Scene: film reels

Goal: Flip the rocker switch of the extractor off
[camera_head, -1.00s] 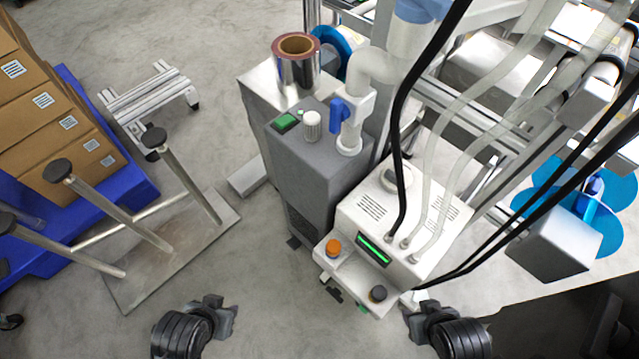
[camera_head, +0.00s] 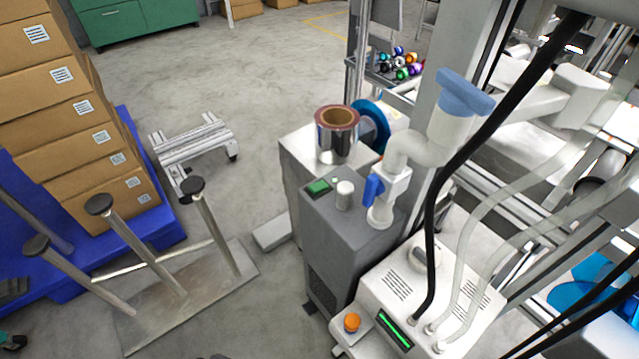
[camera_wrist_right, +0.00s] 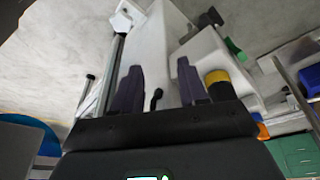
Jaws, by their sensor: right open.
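The extractor (camera_head: 345,235) is a tall grey cabinet in the middle of the head view. A green rocker switch (camera_head: 318,188) sits on its top panel, beside a pale knob (camera_head: 344,195) and a pipe with a blue valve handle (camera_head: 373,190). I cannot tell which way the rocker is tipped. My right gripper (camera_wrist_right: 158,88) shows in the right wrist view with its two dark fingers apart and nothing between them. White machine parts lie beyond the fingers. The rocker cannot be made out there. Neither gripper shows clearly in the head view.
A white unit (camera_head: 388,283) with an orange knob (camera_head: 352,322) and hoses stands in front of the extractor. A metal-coloured roll (camera_head: 337,140) stands behind the switch. A post stand (camera_head: 190,300) and stacked boxes (camera_head: 95,150) are at left. Open floor lies between.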

